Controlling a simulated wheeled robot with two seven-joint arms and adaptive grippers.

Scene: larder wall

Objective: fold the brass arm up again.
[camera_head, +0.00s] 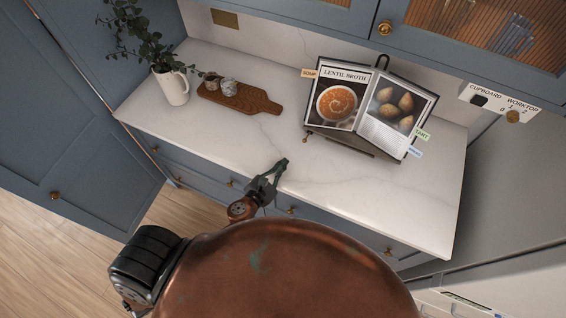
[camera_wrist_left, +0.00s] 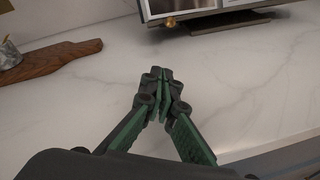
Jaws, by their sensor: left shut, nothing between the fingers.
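An open cookbook (camera_head: 371,100) leans on a dark stand (camera_head: 352,145) at the back right of the worktop. A small brass piece (camera_head: 306,139) shows at the stand's lower left corner; it also shows in the left wrist view (camera_wrist_left: 171,22). Whether it is the end of the brass arm I cannot tell, and no longer arm shows clearly. My left gripper (camera_head: 282,164) is over the worktop's front edge, in front of the stand and apart from it. In the left wrist view its green-padded fingers (camera_wrist_left: 163,77) are together and empty. My right gripper is out of view.
A wooden board (camera_head: 262,105) with two small pots (camera_head: 228,87) and a white jug (camera_head: 172,87) of leafy stems stand at the left. The pale worktop (camera_head: 235,140) is clear between board and stand. Glazed cupboards (camera_head: 470,35) hang above; a switch panel (camera_head: 497,100) is at right.

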